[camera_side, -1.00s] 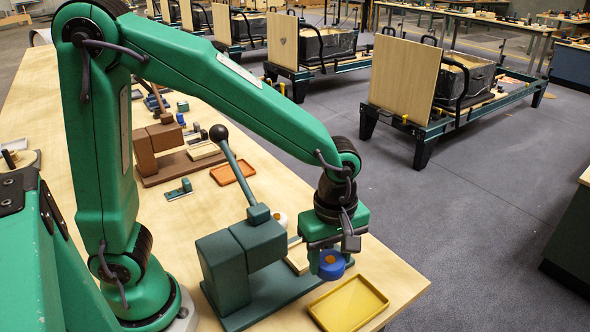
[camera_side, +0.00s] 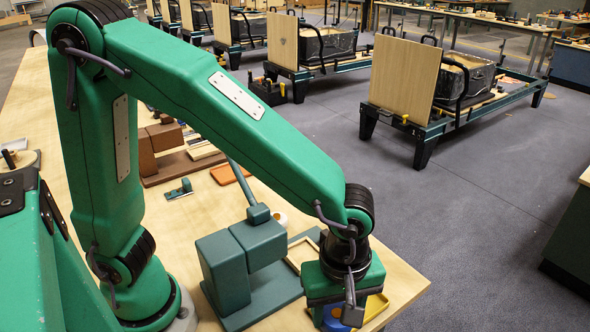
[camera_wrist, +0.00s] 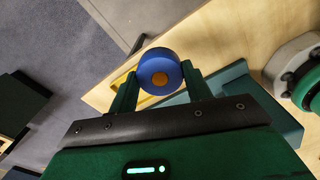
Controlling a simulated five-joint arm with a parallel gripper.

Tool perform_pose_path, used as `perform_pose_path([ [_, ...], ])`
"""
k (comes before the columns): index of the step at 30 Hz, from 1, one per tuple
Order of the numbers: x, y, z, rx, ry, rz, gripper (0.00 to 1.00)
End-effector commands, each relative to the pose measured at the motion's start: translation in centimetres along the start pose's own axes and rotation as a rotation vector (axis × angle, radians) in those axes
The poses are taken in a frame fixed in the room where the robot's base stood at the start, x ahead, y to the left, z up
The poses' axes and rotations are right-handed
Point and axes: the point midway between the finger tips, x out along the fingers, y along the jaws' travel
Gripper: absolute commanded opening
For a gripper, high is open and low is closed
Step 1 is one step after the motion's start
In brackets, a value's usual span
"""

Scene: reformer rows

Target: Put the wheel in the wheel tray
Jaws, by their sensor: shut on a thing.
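The blue wheel (camera_wrist: 160,64) with an orange hub is held between the two green fingers of my gripper (camera_wrist: 159,84) in the wrist view. In the side view the wheel (camera_side: 333,322) shows in part beneath my gripper (camera_side: 336,308), near the lower edge. A yellow tray (camera_side: 377,306) lies on the table close by, partly hidden behind the gripper. The wheel appears over or beside its left part; I cannot tell its height. A strip of the yellow tray (camera_wrist: 122,73) also shows left of the wheel in the wrist view.
A dark teal press-like fixture (camera_side: 223,270) with a lever stands left of my gripper. Behind it are a brown fixture (camera_side: 146,157) and an orange tray (camera_side: 231,174). The table's right edge is close to the yellow tray.

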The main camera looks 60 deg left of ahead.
Motion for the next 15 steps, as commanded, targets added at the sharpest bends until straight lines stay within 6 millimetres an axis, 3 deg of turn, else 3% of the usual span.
perform_pose_path([
  [15,4.5,4.4,-6.1,-0.006,0.001,-0.003,0.21],
])
